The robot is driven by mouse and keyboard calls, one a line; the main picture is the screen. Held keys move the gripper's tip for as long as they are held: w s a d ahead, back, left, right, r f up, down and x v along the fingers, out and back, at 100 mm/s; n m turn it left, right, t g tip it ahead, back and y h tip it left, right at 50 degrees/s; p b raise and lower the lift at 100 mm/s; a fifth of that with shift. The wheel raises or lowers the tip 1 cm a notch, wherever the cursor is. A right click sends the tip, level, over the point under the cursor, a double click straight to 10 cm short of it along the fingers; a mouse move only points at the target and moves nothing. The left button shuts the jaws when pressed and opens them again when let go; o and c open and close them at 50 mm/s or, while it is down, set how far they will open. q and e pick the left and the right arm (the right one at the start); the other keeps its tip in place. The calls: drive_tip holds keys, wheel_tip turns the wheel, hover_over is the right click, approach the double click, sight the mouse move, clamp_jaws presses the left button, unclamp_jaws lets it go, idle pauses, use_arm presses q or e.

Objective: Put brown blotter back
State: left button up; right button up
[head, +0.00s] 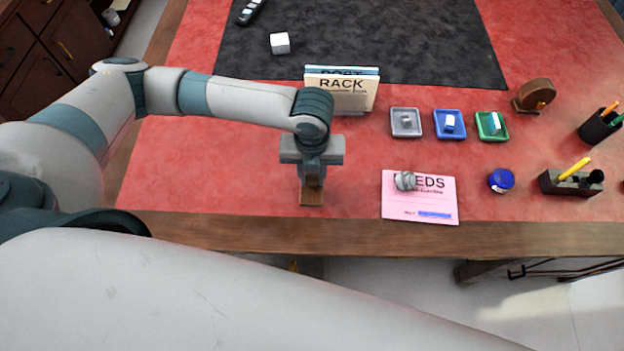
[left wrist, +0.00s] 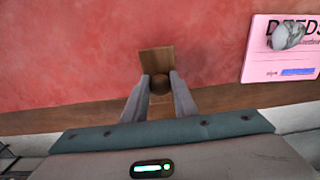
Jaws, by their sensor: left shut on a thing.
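The brown blotter (head: 312,196) appears to be the wooden piece with a flat rectangular base and a round knob, near the desk's front edge. My left gripper (head: 312,176) points down over it and is shut on its knob. In the left wrist view the blotter (left wrist: 156,61) shows between the two fingertips (left wrist: 158,84), its base reaching out beyond them. Whether its underside touches the desk I cannot tell. My right gripper is not in view.
A pink DEEDS sheet (head: 420,207) with a grey lump lies to the right. A RACK card holder (head: 342,93) stands behind. Grey (head: 406,131), blue (head: 462,123) and green (head: 502,134) trays sit farther right. A rounded brown object (head: 537,93) stands at right. Red leather left of the gripper is clear.

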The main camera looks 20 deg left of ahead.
sight(312, 183)
use_arm(q)
wheel_tip(312, 183, down, 3)
drive_tip(key=shift+r+p, duration=0.1)
drive_tip(key=shift+p, duration=0.45)
drive_tip(key=shift+f, duration=0.25)
drive_tip(key=shift+f, duration=0.1)
drive_tip(key=o, duration=0.9)
drive_tip(key=shift+o, duration=0.2)
drive_tip(key=shift+r, duration=0.45)
wheel_tip(312, 183, up, 11)
drive_tip(key=b, duration=0.2)
drive_tip(key=shift+r+b, duration=0.15)
drive_tip(key=shift+b, duration=0.15)
